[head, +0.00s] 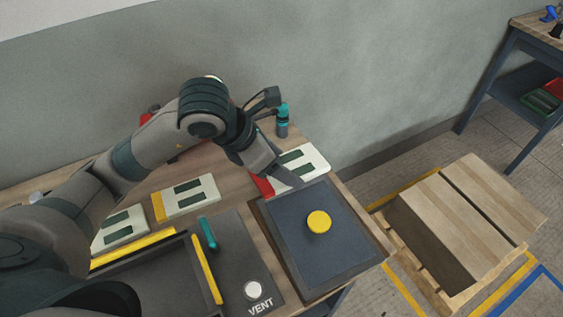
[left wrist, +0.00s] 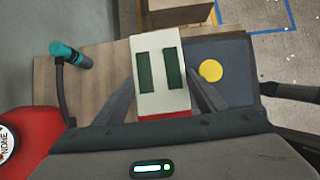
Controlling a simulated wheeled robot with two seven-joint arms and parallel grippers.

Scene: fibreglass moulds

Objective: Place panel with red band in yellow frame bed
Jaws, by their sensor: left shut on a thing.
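The panel with the red band (head: 307,160) is white with two dark green strips. It is at the back of the bench, red end toward the left. My left gripper (head: 283,178) is shut on it, hiding part of it. In the left wrist view the panel (left wrist: 160,92) lies between the two fingers (left wrist: 162,100), its red band nearest the palm. Whether it touches the bench I cannot tell. The yellow frame bed (head: 207,268) is a dark recess with yellow edges at the front left, partly hidden by my arm. My right gripper is not in view.
White panels, one with a yellow-orange band (head: 190,197) and another (head: 120,229), lie left. A dark blue plate with a yellow disc (head: 319,222) is at the right. A teal handle (head: 208,233) and VENT button (head: 253,289) stand beside the bed. A teal-topped tool (head: 282,120) stands behind.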

